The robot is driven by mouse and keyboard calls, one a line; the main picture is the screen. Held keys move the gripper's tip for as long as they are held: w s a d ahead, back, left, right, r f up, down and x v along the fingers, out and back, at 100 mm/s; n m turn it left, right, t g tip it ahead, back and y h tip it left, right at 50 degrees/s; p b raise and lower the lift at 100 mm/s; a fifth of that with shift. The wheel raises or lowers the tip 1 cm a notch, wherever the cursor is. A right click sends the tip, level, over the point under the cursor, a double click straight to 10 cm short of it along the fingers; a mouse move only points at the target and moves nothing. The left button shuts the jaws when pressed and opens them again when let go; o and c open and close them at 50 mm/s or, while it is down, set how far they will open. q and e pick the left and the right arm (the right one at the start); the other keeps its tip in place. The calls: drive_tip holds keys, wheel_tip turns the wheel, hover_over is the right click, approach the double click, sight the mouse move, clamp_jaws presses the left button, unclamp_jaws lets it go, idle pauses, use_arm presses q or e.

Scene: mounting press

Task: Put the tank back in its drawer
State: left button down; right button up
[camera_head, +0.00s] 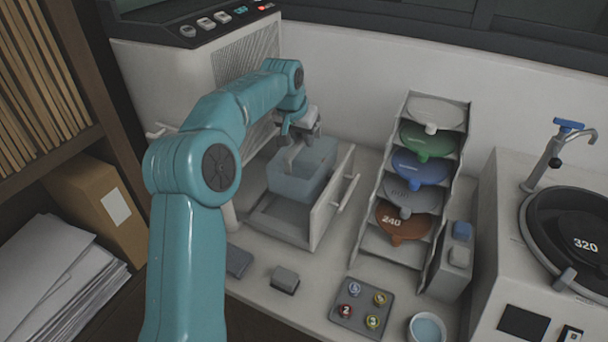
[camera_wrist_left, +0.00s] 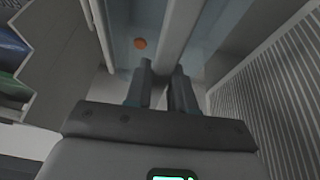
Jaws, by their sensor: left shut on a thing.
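The tank (camera_head: 312,174) is a translucent pale-blue box, upright within the outline of the open drawer (camera_head: 322,212) of the white press. Bare grey drawer floor shows in front of it. I cannot tell whether its bottom rests on the drawer floor or hangs just above it. My left gripper (camera_head: 290,153) reaches down from above and is shut on the tank's near-left part. In the left wrist view the fingers (camera_wrist_left: 163,82) close at a wall of the tank (camera_wrist_left: 214,28); the exact grip is dark. My right gripper is not in view.
The press body (camera_head: 165,85) stands behind and left of the drawer. A rack of coloured discs (camera_head: 409,165) stands right of the drawer front. A basin machine (camera_head: 525,275) is far right.

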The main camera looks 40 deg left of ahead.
use_arm(q)
hover_over(305, 173)
drive_tip(key=s, duration=0.1)
drive_tip(key=f, duration=0.5)
drive_tip(key=shift+s+d+f, duration=0.2)
drive_tip(key=shift+d+f, duration=0.05)
drive_tip(key=f, duration=0.4)
drive_tip(key=shift+w+a+f+p, duration=0.15)
drive_tip(key=shift+w+a+p, duration=0.05)
drive_tip(key=shift+w+p, duration=0.1)
drive_tip(key=shift+f, duration=0.15)
drive_tip(key=shift+s+d, duration=0.15)
drive_tip(key=shift+s, duration=0.05)
drive_tip(key=c, duration=1)
unclamp_jaws()
drive_tip(key=shift+w+f, duration=0.15)
drive_tip(key=shift+o, duration=0.2)
drive_tip(key=shift+r, duration=0.2)
